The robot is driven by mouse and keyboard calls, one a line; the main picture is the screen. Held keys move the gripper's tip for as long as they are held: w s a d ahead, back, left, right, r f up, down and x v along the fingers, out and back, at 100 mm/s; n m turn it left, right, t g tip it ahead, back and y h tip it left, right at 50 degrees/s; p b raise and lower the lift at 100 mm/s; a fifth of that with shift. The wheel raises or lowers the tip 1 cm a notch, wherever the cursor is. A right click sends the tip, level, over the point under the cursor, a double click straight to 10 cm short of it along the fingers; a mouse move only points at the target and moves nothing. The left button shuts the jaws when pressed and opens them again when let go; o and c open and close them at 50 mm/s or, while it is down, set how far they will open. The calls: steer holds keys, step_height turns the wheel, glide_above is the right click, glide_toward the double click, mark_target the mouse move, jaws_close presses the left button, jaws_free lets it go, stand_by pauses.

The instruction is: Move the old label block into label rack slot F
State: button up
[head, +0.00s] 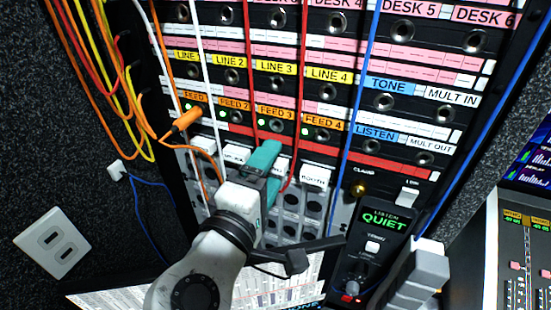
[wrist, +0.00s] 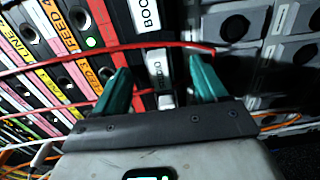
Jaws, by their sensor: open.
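A row of white label blocks sits along the top of the grey label rack (head: 290,228), under the patch panel. One block (head: 315,178) appears to read "BOOTH"; another (head: 233,155) is partly hidden by my gripper. I cannot tell which is the old label block, and no slot letter F is legible. My gripper (head: 267,158) has teal fingers and reaches over the row. In the wrist view my gripper (wrist: 160,72) is open, with a white block (wrist: 160,76) between its fingers and apparent gaps either side. The "BOO…" block (wrist: 145,15) lies just beyond.
A red cord (wrist: 120,48) crosses close to my fingertips. White, red and blue cords hang over the patch panel (head: 300,90). An orange plug (head: 186,119) sits at the FEED row.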

jaws_close()
stand_by(0.6)
steer(key=shift+s+a, duration=0.1)
steer(key=shift+s, duration=0.1)
steer(key=shift+p+v, duration=0.65)
steer(key=shift+v, duration=2.15)
steer(key=shift+s, duration=0.1)
steer(key=v, duration=0.2)
steer(key=shift+s+a+p, duration=0.15)
steer(key=shift+s+p, duration=0.2)
steer(key=shift+s, duration=0.05)
